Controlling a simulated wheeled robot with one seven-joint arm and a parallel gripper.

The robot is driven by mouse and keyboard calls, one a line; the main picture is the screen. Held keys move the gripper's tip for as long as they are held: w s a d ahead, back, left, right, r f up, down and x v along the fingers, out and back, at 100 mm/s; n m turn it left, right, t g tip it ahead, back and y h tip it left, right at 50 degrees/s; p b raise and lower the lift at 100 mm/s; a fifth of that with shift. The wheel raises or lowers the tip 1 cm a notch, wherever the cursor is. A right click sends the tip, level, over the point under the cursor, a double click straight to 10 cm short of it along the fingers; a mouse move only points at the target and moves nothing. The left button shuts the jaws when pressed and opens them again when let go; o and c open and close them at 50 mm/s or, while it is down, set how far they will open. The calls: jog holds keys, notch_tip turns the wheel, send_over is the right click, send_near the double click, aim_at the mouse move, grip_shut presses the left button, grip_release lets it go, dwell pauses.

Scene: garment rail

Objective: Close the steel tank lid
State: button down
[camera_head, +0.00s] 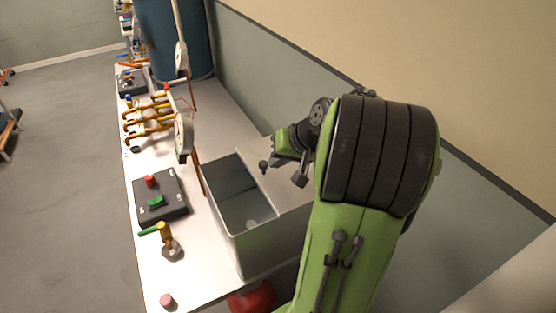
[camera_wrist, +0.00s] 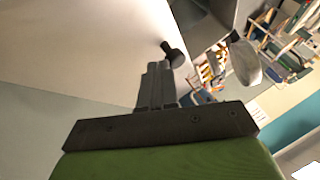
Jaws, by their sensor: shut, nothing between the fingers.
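The steel tank (camera_head: 262,244) is an open-topped grey box on the bench in the head view. Its lid (camera_head: 285,197) is a pale panel raised along the tank's right side, so the tank's inside shows. A black knob (camera_head: 263,167) sticks out from the lid. In the wrist view the lid (camera_wrist: 90,40) fills the upper left, with the knob (camera_wrist: 174,53) just beyond my fingertips. My gripper (camera_head: 276,160) is beside the lid, close to the knob. In the wrist view my gripper (camera_wrist: 157,68) is shut and empty; whether it touches the lid is unclear.
A black control box (camera_head: 160,196) with red and green buttons stands left of the tank. A valve with a green handle (camera_head: 165,238) is in front of it. Gauges (camera_head: 184,137) and copper pipes (camera_head: 150,120) stand farther back. A wall (camera_head: 290,80) runs along the right.

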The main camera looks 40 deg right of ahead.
jog(key=w+a+b, duration=0.2)
jog(key=w+a, duration=0.1)
jog(key=a, duration=0.9)
jog(key=shift+w, duration=0.3)
jog(key=shift+a, duration=0.1)
